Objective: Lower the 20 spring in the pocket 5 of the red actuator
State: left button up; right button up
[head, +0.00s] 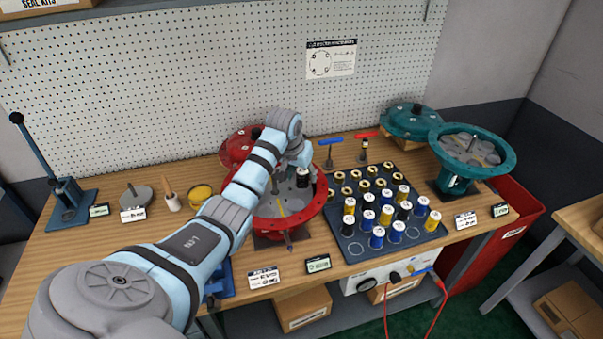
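The red actuator (320,200) is an open round housing on the bench, left of the spring tray. My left arm reaches across its left side, and my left gripper (303,168) points down over the bowl. A dark spring with a pale top (302,181) is at the gripper's fingertips, inside the rim outline; the gripper appears shut on it. Its number is too small to read. I cannot tell whether its lower end touches the bowl floor. The pocket numbers cannot be read, and my arm hides part of the bowl. My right gripper is not in view.
A dark tray (346,246) holds several yellow, blue and black springs. A teal actuator (505,165) stands at the right, with its teal cover (410,120) behind. The red cover (236,148) is behind my arm. A blue T-handle tool (330,142) stands near the rim.

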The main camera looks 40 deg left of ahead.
pick_arm(q)
jog(key=shift+r, duration=0.2)
jog(key=v, duration=1.1)
jog(key=shift+s+r, duration=0.25)
jog(key=shift+d, duration=0.1)
